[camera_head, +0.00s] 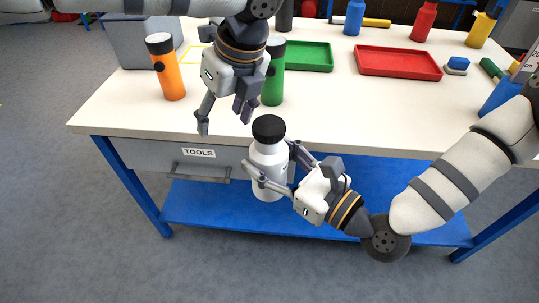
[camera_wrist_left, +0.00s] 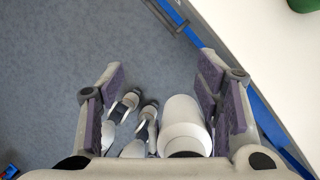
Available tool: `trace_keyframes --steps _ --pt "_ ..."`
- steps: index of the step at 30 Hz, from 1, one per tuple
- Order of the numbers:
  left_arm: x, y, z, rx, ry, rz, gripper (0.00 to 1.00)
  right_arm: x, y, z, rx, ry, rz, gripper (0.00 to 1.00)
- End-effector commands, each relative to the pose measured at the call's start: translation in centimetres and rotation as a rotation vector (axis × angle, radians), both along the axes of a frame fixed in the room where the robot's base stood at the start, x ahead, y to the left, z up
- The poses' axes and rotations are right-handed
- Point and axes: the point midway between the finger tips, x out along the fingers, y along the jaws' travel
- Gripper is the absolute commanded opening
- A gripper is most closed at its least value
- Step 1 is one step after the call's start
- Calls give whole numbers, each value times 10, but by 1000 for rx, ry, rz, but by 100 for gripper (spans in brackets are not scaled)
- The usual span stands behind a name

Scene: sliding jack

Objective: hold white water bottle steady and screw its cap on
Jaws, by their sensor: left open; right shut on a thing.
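The white water bottle (camera_head: 268,172) is upright in front of the table edge, off the tabletop. Its black cap (camera_head: 268,129) sits at the top of the bottle; how tightly it is seated I cannot tell. My right gripper (camera_head: 272,162) is shut around the bottle body from the right. My left gripper (camera_head: 223,118) is open and empty, pointing down, above and a little left of the cap. In the left wrist view the white bottle (camera_wrist_left: 183,125) lies between the open fingers of the left gripper (camera_wrist_left: 162,76), further below; the cap cannot be made out there.
On the white table (camera_head: 330,115) stand an orange bottle (camera_head: 167,70) and a green bottle (camera_head: 273,75), the green one close behind my left gripper. A red tray (camera_head: 398,63) and a green tray (camera_head: 308,56) lie further back. A drawer (camera_head: 180,158) is below the tabletop.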

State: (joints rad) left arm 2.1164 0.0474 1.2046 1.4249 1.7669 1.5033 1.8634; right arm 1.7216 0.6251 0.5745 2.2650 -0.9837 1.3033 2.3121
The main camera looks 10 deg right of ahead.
Motion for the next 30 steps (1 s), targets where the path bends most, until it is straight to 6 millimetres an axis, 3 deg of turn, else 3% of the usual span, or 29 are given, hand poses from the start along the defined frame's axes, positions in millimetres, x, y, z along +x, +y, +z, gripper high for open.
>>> trace_keyframes --steps 3,6,12,24,30 --pt "-19 -31 43 -135 46 164 58 0 0 0 1 -1 0 0" --pt "-36 -50 72 -215 95 260 58 0 0 0 1 -1 0 0" --pt "-56 -68 102 -291 158 350 58 0 0 0 1 -1 0 0" --pt "-58 -70 103 -297 167 359 58 0 0 0 1 -1 0 0" --pt "-59 -69 75 -295 168 357 58 0 0 0 1 -1 0 0"
